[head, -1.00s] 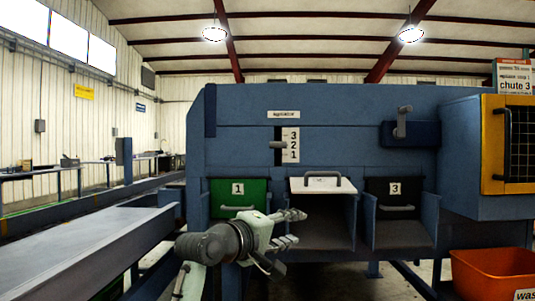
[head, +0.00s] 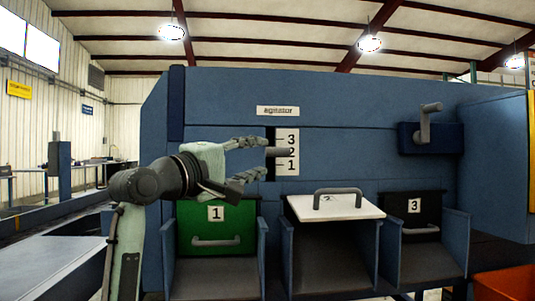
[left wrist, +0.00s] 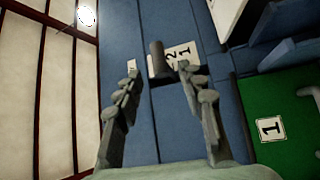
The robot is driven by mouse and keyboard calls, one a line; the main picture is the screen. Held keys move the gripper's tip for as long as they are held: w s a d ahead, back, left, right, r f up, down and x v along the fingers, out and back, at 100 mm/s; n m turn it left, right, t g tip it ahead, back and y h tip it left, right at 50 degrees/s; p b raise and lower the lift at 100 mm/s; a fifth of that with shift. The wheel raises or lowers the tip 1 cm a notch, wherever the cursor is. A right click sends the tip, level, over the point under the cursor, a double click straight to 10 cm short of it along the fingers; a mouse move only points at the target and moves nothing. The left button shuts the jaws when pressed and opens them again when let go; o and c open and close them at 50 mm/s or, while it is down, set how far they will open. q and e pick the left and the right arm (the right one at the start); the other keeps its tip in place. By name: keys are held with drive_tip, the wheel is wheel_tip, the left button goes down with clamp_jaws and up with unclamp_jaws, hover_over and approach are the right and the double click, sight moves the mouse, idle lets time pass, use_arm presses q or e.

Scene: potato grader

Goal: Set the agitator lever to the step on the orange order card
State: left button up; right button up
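The agitator lever (head: 279,152) is a dark horizontal handle in a vertical slot on the blue machine, under the "agitator" label (head: 278,111). It is level with the 2 on the white 3-2-1 scale (head: 291,167). My left gripper (head: 255,158) is open and empty just left of the lever, one finger above its height and one below. In the left wrist view the lever (left wrist: 158,60) shows between and beyond the open fingertips (left wrist: 159,72), with no clear contact. My right gripper is not in view. The order card is out of view now.
Below are a green chute door marked 1 (head: 235,220), a white raised flap with a grey handle (head: 335,207) and a dark door marked 3 (head: 414,207). A crank on a dark blue box (head: 430,137) is at right. An orange bin (head: 505,284) stands at the lower right.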

sight(273, 153)
use_arm(q)
drive_tip(key=p+x, duration=0.1)
drive_tip(key=x, duration=0.6)
drive_tip(key=shift+w+d+r, duration=0.1)
drive_tip(key=shift+d, duration=0.15)
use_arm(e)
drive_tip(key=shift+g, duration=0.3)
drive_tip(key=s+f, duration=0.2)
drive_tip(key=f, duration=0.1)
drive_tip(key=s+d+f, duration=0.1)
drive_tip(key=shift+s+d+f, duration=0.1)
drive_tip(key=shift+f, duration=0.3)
use_arm(q)
clamp_jaws()
